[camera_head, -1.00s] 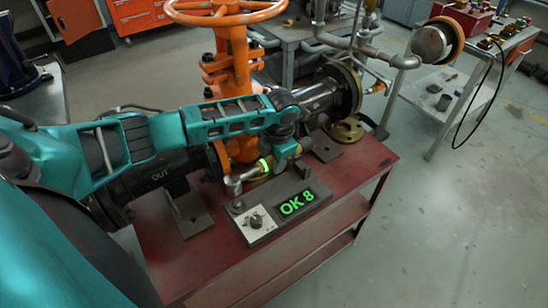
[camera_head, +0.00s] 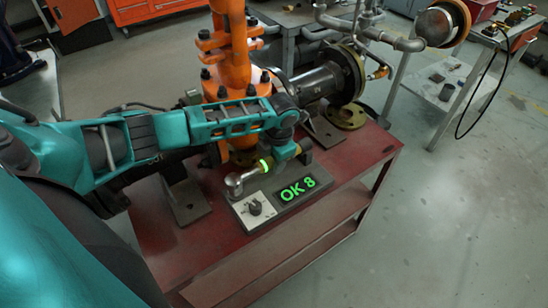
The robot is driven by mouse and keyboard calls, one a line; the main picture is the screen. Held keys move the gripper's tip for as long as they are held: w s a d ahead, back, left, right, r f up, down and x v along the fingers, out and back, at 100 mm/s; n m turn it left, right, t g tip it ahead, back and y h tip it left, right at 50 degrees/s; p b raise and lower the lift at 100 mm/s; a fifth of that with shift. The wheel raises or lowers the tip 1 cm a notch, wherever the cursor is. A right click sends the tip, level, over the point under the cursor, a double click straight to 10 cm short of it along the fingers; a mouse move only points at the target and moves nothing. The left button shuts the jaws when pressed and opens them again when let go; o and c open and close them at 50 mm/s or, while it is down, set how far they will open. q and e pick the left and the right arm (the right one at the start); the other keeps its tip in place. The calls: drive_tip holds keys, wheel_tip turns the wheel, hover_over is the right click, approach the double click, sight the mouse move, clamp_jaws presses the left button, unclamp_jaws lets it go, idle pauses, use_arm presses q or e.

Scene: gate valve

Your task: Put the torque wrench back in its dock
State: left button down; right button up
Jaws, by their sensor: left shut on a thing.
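The torque wrench (camera_head: 248,174) has a silver head at its left end and a bright green ring on its shaft. It lies at a slant just above or against the back left of a grey box; I cannot tell if they touch. The box has a lit panel (camera_head: 297,190) reading "OK 8" and a pale plate with a black knob (camera_head: 255,208). No separate dock can be made out; this box may be it. My left gripper (camera_head: 284,150) is shut on the wrench's right end, and my wrist hides part of it. My right gripper is out of view.
The box stands on a dark red bench (camera_head: 345,160). Behind my left arm rises an orange valve body (camera_head: 228,55) with a dark flanged pipe (camera_head: 318,84). A steel bracket (camera_head: 187,202) stands at left. The bench's front right is clear. A side table (camera_head: 452,84) is at right.

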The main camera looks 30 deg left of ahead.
use_arm(q)
drive_tip(key=shift+w, duration=0.1)
drive_tip(key=c, duration=0.9)
unclamp_jaws()
drive_tip(key=o, duration=0.3)
drive_tip(key=shift+s+f, duration=0.15)
drive_tip(key=shift+s, duration=0.05)
wheel_tip(320, 180, up, 13)
drive_tip(key=d+p, duration=0.2)
drive_tip(key=shift+s, duration=0.35)
